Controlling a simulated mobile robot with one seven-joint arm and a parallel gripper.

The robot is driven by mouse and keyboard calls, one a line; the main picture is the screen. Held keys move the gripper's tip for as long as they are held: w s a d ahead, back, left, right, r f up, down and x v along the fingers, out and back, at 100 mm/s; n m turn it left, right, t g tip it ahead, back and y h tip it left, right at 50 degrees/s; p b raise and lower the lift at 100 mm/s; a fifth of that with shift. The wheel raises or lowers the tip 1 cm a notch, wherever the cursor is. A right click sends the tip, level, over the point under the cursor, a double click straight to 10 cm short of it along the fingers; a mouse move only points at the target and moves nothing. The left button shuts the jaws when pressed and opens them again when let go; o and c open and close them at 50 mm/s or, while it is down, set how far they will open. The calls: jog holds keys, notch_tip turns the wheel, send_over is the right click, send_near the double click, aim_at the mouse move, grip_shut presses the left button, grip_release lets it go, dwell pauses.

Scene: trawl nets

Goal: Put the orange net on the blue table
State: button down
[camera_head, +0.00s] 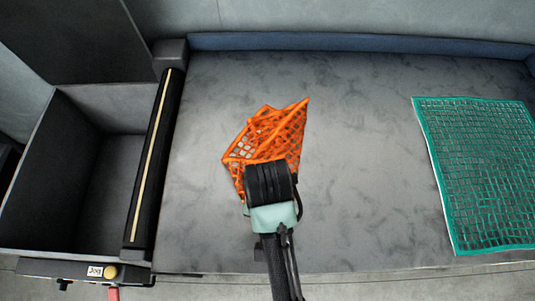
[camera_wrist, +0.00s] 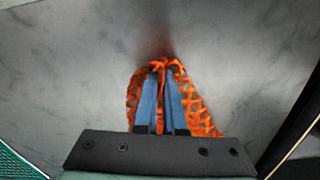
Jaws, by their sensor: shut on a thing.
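The orange net (camera_head: 272,137) is bunched up, with its folds sticking out above and left of my gripper in the head view. My gripper (camera_wrist: 164,70) is shut on the orange net, its two blue fingers close together. In the wrist view the net (camera_wrist: 196,108) drapes around both fingers. The fingertips are hidden in the head view. The net is over a grey marbled table top (camera_head: 350,200) with a dark blue raised edge (camera_head: 350,43) along the back. I cannot tell whether the net touches the top.
A green net (camera_head: 480,175) lies flat on the right side of the table top. A dark roller (camera_head: 155,155) with a pale stripe runs along the left edge, with a grey open bin (camera_head: 40,160) beyond it. The top between my gripper and the green net is clear.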

jog(key=shift+s+f, duration=0.2)
jog(key=c, duration=0.6)
grip_release()
jog(key=s+r+p, duration=0.4)
jog(key=r+p, duration=0.6)
jog(key=p, duration=0.1)
jog(key=shift+s+d+f, duration=0.15)
jog(key=shift+f, duration=0.1)
jog(key=c, duration=0.4)
jog(key=f, duration=0.2)
jog(key=d+f, duration=0.1)
jog(key=s+d+f, duration=0.1)
jog(key=f, duration=0.1)
jog(key=shift+f, duration=0.3)
grip_shut()
jog(key=shift+w+f, duration=0.1)
jog(key=shift+f, duration=0.4)
